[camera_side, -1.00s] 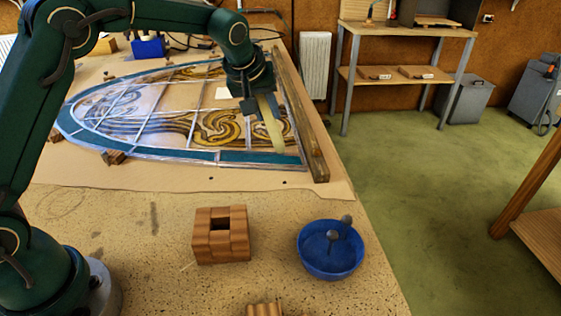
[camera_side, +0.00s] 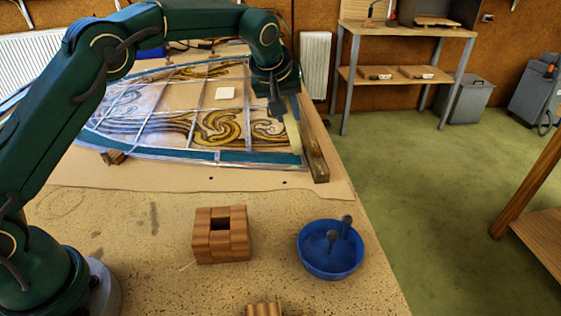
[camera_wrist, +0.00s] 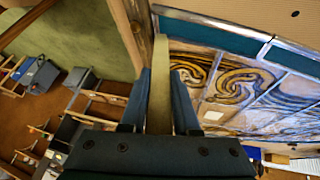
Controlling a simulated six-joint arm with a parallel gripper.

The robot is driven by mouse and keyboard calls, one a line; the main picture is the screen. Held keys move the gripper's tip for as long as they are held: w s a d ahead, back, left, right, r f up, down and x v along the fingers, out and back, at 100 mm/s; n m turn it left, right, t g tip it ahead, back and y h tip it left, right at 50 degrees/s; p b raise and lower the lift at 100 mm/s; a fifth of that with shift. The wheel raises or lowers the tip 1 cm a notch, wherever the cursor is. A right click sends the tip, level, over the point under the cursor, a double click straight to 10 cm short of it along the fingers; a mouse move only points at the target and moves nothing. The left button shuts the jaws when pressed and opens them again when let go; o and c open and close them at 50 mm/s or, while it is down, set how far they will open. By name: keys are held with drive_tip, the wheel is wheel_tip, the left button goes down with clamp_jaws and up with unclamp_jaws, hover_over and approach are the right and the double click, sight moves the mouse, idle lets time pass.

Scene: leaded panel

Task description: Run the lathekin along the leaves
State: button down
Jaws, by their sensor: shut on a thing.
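My gripper (camera_side: 283,108) is shut on the lathekin (camera_side: 292,136), a pale, flat wooden stick that points downward. Its lower end is at the right end of the leaded panel (camera_side: 200,154), beside the wooden batten (camera_side: 315,150). I cannot tell whether the tip touches the lead. In the wrist view the lathekin (camera_wrist: 160,85) stands between the two blue fingers (camera_wrist: 160,100), and its tip is near the panel's teal border (camera_wrist: 210,32). The panel is arched, with swirling yellow-brown glass and pale lead lines. My arm hides part of its far left.
A small white piece (camera_side: 225,93) lies on the panel.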

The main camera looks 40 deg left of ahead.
drive_tip(key=shift+w+d+r, duration=0.1)
drive_tip(key=shift+d, duration=0.05)
drive_tip(key=shift+r, duration=2.5)
